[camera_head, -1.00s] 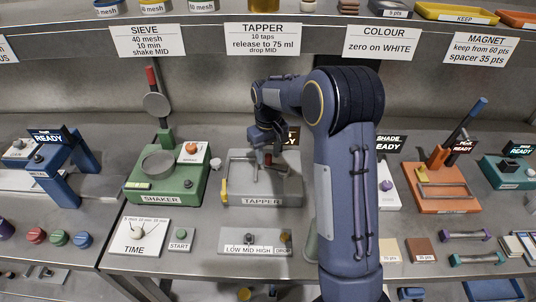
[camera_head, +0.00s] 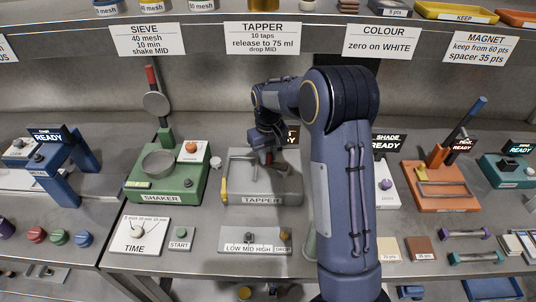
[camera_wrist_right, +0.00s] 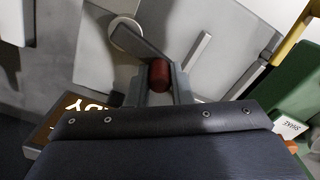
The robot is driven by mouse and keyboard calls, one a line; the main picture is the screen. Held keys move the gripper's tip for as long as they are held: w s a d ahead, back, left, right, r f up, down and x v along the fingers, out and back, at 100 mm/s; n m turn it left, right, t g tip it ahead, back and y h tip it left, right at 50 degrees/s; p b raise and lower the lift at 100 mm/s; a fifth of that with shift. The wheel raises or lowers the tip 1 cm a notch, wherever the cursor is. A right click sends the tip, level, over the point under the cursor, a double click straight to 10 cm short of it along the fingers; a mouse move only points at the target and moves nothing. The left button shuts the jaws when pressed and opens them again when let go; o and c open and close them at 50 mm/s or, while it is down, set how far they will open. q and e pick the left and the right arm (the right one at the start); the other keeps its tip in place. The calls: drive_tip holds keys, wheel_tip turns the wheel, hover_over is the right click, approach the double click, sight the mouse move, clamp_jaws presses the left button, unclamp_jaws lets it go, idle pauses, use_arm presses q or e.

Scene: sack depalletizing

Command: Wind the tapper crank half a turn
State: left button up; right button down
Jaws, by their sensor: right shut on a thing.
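The grey tapper (camera_head: 262,188) stands on the bench in the middle of the head view. In the right wrist view its crank (camera_wrist_right: 138,38) shows as a grey arm running from a pale round hub to a dark red knob (camera_wrist_right: 159,75). My right gripper (camera_wrist_right: 162,78) is shut on that knob, one finger on each side. In the head view my right gripper (camera_head: 267,152) is over the back of the tapper, and my wrist hides most of the crank. My left gripper is not in view.
The green shaker (camera_head: 165,180) stands left of the tapper. A panel with a LOW MID HIGH label (camera_head: 254,241) lies in front. The orange magnet unit (camera_head: 440,190) is to the right. A shelf (camera_head: 210,30) with cards runs above.

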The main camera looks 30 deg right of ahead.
drive_tip(key=shift+w+d+m, duration=0.2)
drive_tip(key=shift+d+m, duration=0.1)
drive_tip(key=shift+m, duration=0.4)
drive_tip(key=shift+w+d+m, duration=0.2)
drive_tip(key=shift+d+m, duration=0.05)
drive_tip(key=shift+m, duration=0.45)
drive_tip(key=shift+w+d+m+p, duration=0.15)
drive_tip(key=shift+d+m, duration=0.15)
drive_tip(key=shift+m, duration=0.4)
drive_tip(key=shift+w+d+m+p, duration=0.15)
drive_tip(key=shift+d+m, duration=0.15)
drive_tip(key=shift+m, duration=0.4)
drive_tip(key=c, duration=1.3)
unclamp_jaws()
drive_tip(key=shift+r, duration=0.15)
wheel_tip(320, 180, up, 8)
drive_tip(key=shift+f+b, duration=0.2)
drive_tip(key=shift+b, duration=0.25)
